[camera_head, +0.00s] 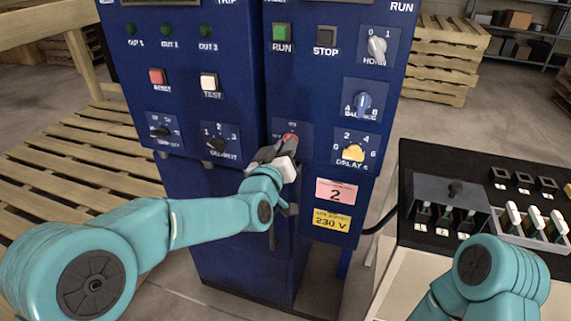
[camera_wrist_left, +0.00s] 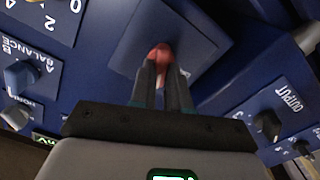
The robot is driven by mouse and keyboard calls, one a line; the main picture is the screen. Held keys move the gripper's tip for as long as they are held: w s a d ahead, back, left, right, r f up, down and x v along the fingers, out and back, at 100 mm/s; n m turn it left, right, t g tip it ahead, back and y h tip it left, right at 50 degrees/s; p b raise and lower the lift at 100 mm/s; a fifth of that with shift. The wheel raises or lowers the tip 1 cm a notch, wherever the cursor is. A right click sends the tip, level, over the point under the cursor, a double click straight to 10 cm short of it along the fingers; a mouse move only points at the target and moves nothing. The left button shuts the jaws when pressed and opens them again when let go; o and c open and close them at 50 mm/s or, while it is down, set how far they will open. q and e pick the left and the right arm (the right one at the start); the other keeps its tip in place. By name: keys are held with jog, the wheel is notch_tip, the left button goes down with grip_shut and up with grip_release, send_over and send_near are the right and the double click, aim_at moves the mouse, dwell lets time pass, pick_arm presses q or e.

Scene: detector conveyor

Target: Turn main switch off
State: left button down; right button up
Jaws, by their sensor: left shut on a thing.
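The main switch (camera_head: 290,139) is a red knob on a square blue plate, low on the right-hand blue cabinet door. My left gripper (camera_head: 284,160) reaches in from the left and is shut on the red knob. In the left wrist view the red knob (camera_wrist_left: 160,55) sits between the two dark fingertips (camera_wrist_left: 161,80). The fingers hide part of the knob, so I cannot tell its exact angle. My right arm shows at the lower right, with its gripper out of the frame.
Around the switch are the yellow delay knob (camera_head: 353,152), blue balance knob (camera_head: 362,103), output knob (camera_wrist_left: 267,124), and RUN (camera_head: 282,35) and STOP (camera_head: 326,37) buttons. A black bench panel (camera_head: 420,165) with switches stands right. Wooden pallets (camera_head: 60,170) lie left.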

pick_arm(q)
jog(key=shift+a+f+n+b, duration=0.1)
jog(key=shift+n+b, duration=3.15)
jog(key=shift+b, duration=0.15)
jog(key=shift+a+f+n+b, duration=0.1)
jog(key=shift+n+b, duration=3.15)
jog(key=shift+b, duration=0.1)
jog(key=c, duration=1.1)
grip_release()
